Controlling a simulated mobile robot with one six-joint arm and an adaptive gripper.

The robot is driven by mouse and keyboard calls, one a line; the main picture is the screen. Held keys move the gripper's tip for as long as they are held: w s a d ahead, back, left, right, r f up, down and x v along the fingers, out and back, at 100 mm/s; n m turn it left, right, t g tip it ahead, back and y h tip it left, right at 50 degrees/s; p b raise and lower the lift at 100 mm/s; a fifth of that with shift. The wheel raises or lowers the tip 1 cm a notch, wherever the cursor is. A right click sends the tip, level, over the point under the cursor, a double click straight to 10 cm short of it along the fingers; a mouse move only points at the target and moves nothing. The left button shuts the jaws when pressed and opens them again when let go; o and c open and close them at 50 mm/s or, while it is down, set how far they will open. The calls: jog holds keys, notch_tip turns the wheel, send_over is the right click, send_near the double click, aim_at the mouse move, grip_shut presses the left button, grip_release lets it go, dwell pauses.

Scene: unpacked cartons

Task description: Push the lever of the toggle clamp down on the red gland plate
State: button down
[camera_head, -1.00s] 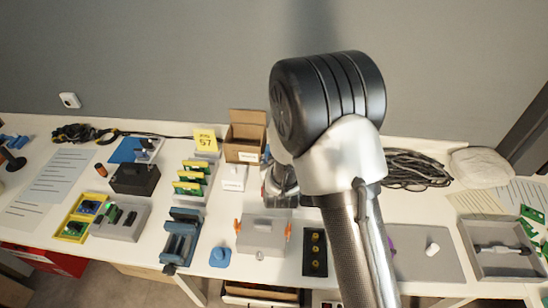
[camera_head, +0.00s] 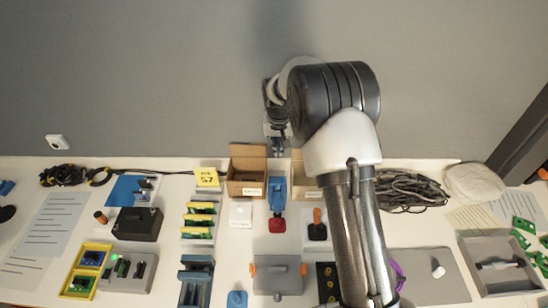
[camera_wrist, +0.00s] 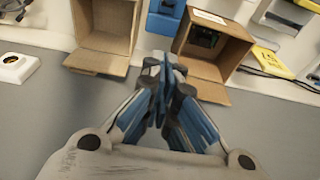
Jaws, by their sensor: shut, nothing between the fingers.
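My gripper (camera_head: 278,148) is shut and empty, in front of the wall and above the back edge of the table. Its closed fingertips (camera_wrist: 164,65) show in the wrist view between two open cartons. A blue device (camera_head: 277,192) with a dark red part (camera_head: 277,225) at its near end stands between those cartons, and a blue part of it (camera_wrist: 163,20) shows beyond the fingertips. It may be the clamp with the red plate; the lever's position is too small to tell. The gripper is apart from it.
The open left carton (camera_head: 247,188) and right carton (camera_head: 304,185) flank the blue device. A black block with an orange upright handle (camera_head: 317,216) stands to its right. A grey box with orange side clips (camera_head: 278,280) lies nearer. Black cable coils (camera_head: 410,190) lie right of my arm.

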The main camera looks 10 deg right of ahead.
aim_at(278, 187)
jog(key=f, duration=0.3)
jog(key=s+f+b, duration=0.1)
jog(key=f, duration=0.3)
jog(key=f+b, duration=0.1)
jog(key=f, duration=0.3)
jog(key=shift+s+a, duration=0.2)
jog(key=shift+s, duration=0.15)
jog(key=shift+b, duration=0.3)
